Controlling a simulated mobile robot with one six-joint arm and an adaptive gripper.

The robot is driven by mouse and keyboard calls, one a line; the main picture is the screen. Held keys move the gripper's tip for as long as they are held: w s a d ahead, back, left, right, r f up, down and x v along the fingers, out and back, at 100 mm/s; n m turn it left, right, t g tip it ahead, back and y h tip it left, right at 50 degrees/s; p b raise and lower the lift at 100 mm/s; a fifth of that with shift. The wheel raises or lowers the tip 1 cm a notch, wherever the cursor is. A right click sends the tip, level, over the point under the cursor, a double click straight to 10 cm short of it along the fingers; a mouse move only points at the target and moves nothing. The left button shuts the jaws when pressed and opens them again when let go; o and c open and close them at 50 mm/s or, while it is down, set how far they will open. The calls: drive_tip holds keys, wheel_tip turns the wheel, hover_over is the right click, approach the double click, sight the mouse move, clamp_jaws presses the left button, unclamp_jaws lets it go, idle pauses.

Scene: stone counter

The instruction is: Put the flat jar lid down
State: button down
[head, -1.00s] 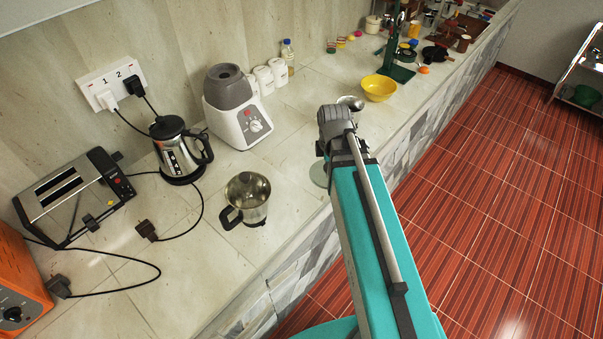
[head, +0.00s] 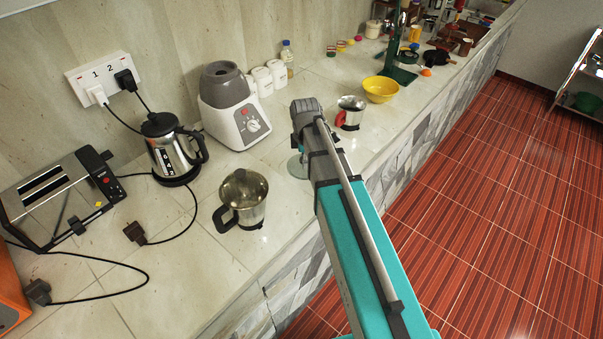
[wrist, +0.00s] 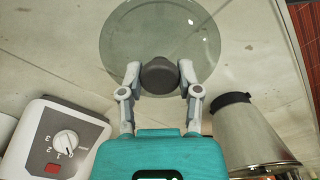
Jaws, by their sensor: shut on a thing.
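The flat jar lid is a round, clear glass disc (wrist: 150,28) with a dark knob (wrist: 160,76), seen in the wrist view. My gripper (wrist: 160,82) is shut on the knob, one finger on each side. In the head view the lid (head: 296,168) shows only in part, pale green, at the end of my arm and partly hidden by it. It is over the stone counter (head: 285,205); I cannot tell whether it touches the surface.
The blender base (head: 235,110) is to the left, a steel cup (head: 243,198) lower left, a yellow bowl (head: 381,89) behind.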

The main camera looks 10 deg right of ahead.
sight(301, 167)
drive_tip(key=shift+w+a+f+b, duration=0.25)
drive_tip(key=shift+w+f+b, duration=0.15)
drive_tip(key=shift+w+f, duration=0.25)
drive_tip(key=shift+f, duration=0.15)
drive_tip(key=shift+w+a+f+b, duration=0.15)
drive_tip(key=shift+w+f+b, duration=0.1)
drive_tip(key=shift+f+b, duration=1.7)
drive_tip(key=shift+b, duration=0.05)
drive_tip(key=shift+f, duration=0.15)
drive_tip(key=shift+c, duration=1.5)
unclamp_jaws()
drive_tip(key=shift+r, duration=0.2)
wheel_tip(301, 167, up, 12)
drive_tip(key=p, duration=1.2)
